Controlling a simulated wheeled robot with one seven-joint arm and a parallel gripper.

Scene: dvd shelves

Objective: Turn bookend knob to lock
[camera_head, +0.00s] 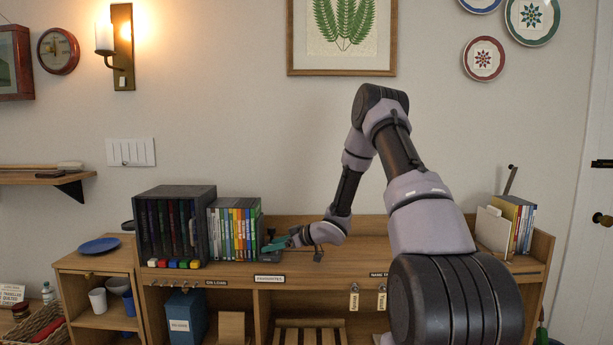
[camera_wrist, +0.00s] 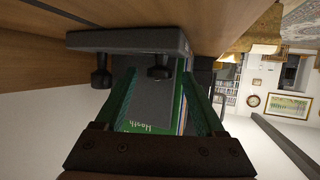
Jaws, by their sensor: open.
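In the head view my gripper (camera_head: 275,243) is at the right end of a row of DVD cases (camera_head: 234,231) on the shelf top. In the wrist view my gripper (camera_wrist: 163,92) is open, its two green fingers pointing at the bookend. The dark grey bookend (camera_wrist: 125,41) lies along the wooden shelf surface, with two dark knobs. One knob (camera_wrist: 160,73) is between the fingertips, with no clear contact visible. The other knob (camera_wrist: 101,77) is outside the left finger. A green case with white lettering shows behind the fingers. The knobs cannot be made out in the head view.
A dark box of cases (camera_head: 175,225) stands left of the DVD row. A file holder with books (camera_head: 495,231) stands at the right end. The shelf top between is mostly clear, below my arm. Key tags (camera_head: 354,300) hang from the front edge.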

